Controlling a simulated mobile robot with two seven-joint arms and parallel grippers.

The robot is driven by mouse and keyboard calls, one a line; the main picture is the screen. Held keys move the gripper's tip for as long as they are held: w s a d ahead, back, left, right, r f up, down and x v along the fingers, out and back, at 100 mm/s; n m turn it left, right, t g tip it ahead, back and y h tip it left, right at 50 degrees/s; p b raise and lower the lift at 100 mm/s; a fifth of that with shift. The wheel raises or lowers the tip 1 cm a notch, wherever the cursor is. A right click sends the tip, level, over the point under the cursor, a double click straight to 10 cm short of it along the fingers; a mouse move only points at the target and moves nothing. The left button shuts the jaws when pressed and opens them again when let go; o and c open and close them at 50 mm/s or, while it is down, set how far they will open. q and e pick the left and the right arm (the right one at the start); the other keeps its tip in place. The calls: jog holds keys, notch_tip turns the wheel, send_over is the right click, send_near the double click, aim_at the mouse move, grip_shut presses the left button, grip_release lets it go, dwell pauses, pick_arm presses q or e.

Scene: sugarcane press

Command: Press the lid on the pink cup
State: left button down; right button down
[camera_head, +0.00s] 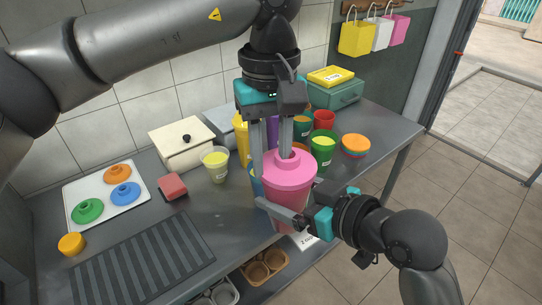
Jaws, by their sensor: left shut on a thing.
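The pink cup (288,214) stands upright at the front edge of the metal table. The pink lid (291,172), with a raised round middle, is on top of the cup; whether it is fully seated cannot be told. My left gripper (272,165) points straight down from above and is shut on the lid, one finger at its left side and one behind its raised middle. My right gripper (284,208) reaches in from the right, low at the cup. One finger lies across the cup's front; the other is hidden, so its grip cannot be told.
A white tray (137,200) holds green, blue and orange lids at the left. A ridged dark mat (145,262) lies at the front left. A cup with yellow contents (217,170), a red block (172,187) and a green cup (323,157) stand nearby. A cream box (181,142) is behind.

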pick_arm(q)
jog(key=shift+f, duration=0.95)
dwell(0.8)
jog(key=shift+r, duration=0.15)
jog(key=shift+r, duration=0.3)
jog(key=shift+r, duration=0.4)
dwell(0.7)
jog(key=shift+a+f, duration=0.1)
jog(key=shift+f, duration=0.7)
dwell(0.7)
jog(key=c, duration=0.9)
grip_release()
jog(key=shift+r, duration=0.1)
